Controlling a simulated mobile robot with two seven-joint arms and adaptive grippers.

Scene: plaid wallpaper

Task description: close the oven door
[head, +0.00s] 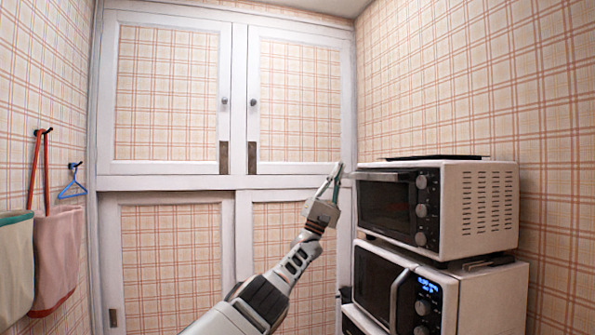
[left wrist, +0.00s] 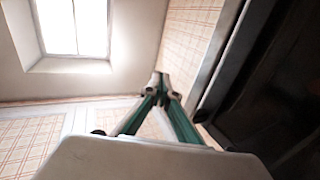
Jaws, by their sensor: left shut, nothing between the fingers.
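The white oven (head: 480,210) stands at the right, on top of another appliance. Its dark-windowed door (head: 387,207) faces left and looks upright; I cannot tell whether it is fully flush. A light bar, seemingly the handle, runs along the door's top. My left gripper (head: 336,170) is raised just left of the door's upper left corner, fingers shut and empty. In the left wrist view the green-sided fingers (left wrist: 160,88) meet at their tips, with a dark panel and grey edge to their right, seemingly part of the oven. Contact cannot be told. My right gripper is out of view.
A microwave (head: 455,305) with a lit blue display is under the oven. A dark flat tray (head: 435,157) lies on the oven. White-framed cupboard doors (head: 170,95) stand behind. Bags (head: 58,255) and a blue hanger (head: 72,185) hang on the left wall.

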